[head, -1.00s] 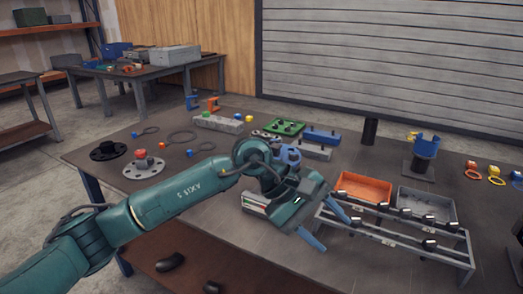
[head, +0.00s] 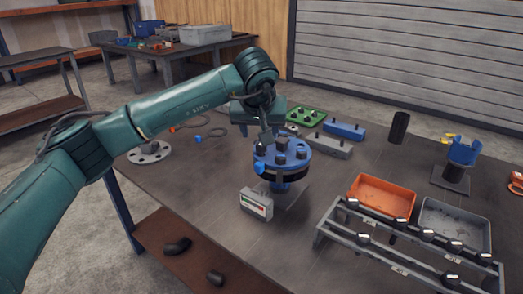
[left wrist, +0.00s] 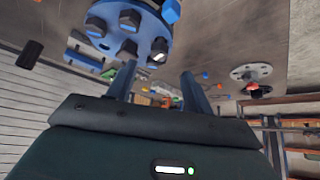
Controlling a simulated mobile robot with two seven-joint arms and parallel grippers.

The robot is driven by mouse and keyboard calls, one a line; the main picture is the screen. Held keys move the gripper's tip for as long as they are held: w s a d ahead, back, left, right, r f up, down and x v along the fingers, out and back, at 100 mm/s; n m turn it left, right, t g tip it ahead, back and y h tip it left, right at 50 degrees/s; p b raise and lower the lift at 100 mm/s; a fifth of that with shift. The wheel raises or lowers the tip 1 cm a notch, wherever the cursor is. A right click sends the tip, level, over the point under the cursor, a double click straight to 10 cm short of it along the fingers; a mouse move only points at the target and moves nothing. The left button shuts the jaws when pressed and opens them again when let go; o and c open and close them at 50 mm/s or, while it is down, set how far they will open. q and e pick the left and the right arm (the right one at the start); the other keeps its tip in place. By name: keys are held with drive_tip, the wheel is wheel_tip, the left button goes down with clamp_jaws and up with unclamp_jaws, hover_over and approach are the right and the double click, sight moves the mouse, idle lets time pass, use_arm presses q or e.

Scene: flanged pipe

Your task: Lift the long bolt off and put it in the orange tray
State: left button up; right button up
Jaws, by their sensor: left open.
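The blue flange (head: 283,153) stands upright on its pipe near the middle of the table, with several dark bolt heads on top. It also shows at the top of the left wrist view (left wrist: 148,45). I cannot tell which bolt is the long one. My left gripper (head: 262,138) is at the flange's back left edge, partly hidden by its own arm. Its two fingers (left wrist: 163,85) are apart with nothing seen held between them. The orange tray (head: 384,206) is empty, to the right of the flange. My right gripper is not in view.
A grey tray (head: 453,228) sits beside the orange one. A metal rack (head: 370,247) with several dark fasteners stands in front of both. A small gauge box (head: 256,204) is just before the flange. A black cylinder (head: 399,127) and a blue holder (head: 462,152) stand behind.

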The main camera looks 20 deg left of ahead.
sight(261, 146)
use_arm(q)
drive_tip(key=p+x, duration=0.1)
drive_tip(key=x, duration=0.4)
drive_tip(key=shift+w+f, duration=0.55)
drive_tip(key=shift+f, duration=0.1)
drive_tip(key=c, duration=0.6)
clamp_jaws()
